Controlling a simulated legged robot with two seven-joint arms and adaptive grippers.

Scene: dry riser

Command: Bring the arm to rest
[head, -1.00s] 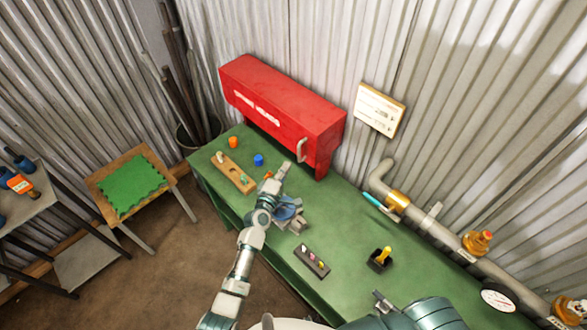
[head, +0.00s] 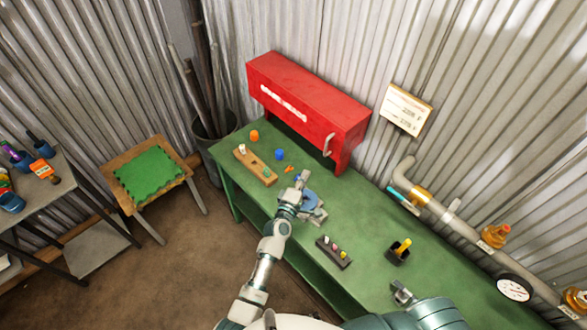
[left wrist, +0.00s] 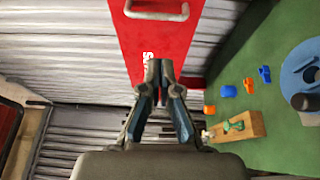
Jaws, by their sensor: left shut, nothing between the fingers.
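My left arm (head: 265,265) reaches up over the green bench (head: 395,292) in the head view. My left gripper (head: 302,177) is shut and empty, above the bench near a blue round thing (head: 309,200) that the arm partly hides. In the left wrist view, the left gripper's two fingers (left wrist: 159,72) meet at their tips in front of the red cabinet (left wrist: 172,40). My right gripper (head: 403,292) shows small at the bottom of the head view. Its jaws are too unclear to judge.
A wooden block (head: 255,165), an orange cap (head: 254,136), a blue cap (head: 279,155), a dark tray (head: 333,252) and a yellow-handled thing (head: 402,246) sit on the bench. The red cabinet (head: 308,95) stands behind. A pipe (head: 450,219) runs along the wall.

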